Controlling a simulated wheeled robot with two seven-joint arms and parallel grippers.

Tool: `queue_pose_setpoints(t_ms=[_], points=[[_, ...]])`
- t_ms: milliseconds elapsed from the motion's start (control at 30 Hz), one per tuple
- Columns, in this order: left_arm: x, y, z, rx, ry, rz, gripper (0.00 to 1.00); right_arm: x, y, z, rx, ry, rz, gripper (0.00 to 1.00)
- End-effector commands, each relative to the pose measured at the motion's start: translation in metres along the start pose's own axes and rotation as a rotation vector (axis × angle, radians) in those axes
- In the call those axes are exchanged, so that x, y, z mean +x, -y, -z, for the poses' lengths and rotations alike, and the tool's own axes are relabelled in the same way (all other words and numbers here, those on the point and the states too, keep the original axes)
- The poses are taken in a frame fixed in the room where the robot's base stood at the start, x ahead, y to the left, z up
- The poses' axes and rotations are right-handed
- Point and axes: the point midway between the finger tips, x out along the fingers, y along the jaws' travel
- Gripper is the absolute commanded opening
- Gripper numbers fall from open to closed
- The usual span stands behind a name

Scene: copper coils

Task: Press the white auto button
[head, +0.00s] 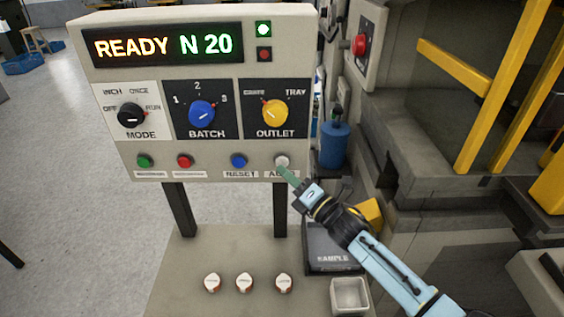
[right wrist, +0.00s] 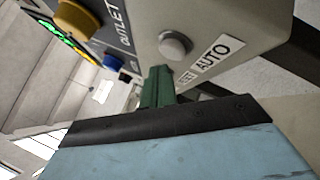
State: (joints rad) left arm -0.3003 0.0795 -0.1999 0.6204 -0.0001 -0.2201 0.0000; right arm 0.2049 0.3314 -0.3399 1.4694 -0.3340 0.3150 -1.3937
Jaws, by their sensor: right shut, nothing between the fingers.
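The white auto button (head: 282,160) is the rightmost in the bottom row of the control panel (head: 220,158). In the right wrist view the white button (right wrist: 175,45) sits in a grey ring above the label AUTO (right wrist: 213,54). My right gripper (head: 284,170) is shut and empty, its green fingertips just below the button in the head view. In the right wrist view the fingertips (right wrist: 158,78) show below and left of the button; I cannot tell whether they touch the panel. My left gripper is not in view.
Green (head: 144,161), red (head: 184,161) and blue (head: 238,161) buttons share the row. Above are the mode (head: 130,115), batch (head: 201,113) and outlet (head: 274,113) knobs. The display (head: 165,46) reads READY N 20. A sample box (head: 330,247) and several small items stand below.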

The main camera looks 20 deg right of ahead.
Motion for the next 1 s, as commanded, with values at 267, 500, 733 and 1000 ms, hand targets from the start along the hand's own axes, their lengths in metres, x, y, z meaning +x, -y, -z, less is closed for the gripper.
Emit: queue_pose_setpoints(t_ms=[267, 500, 733, 1000], points=[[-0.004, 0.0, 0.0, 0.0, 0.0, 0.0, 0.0, -0.005, -0.004, 0.004, 0.001, -0.001, 0.001, 0.0], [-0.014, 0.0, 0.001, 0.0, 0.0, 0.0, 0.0, -0.022, -0.017, 0.016, 0.003, -0.001, 0.001, 0.0], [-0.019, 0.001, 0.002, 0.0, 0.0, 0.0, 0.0, -0.034, -0.025, 0.024, 0.0, 0.0, 0.0, 0.0], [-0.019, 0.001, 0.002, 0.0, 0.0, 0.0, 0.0, -0.035, -0.025, 0.025, 0.0, 0.0, 0.0, 0.0]])
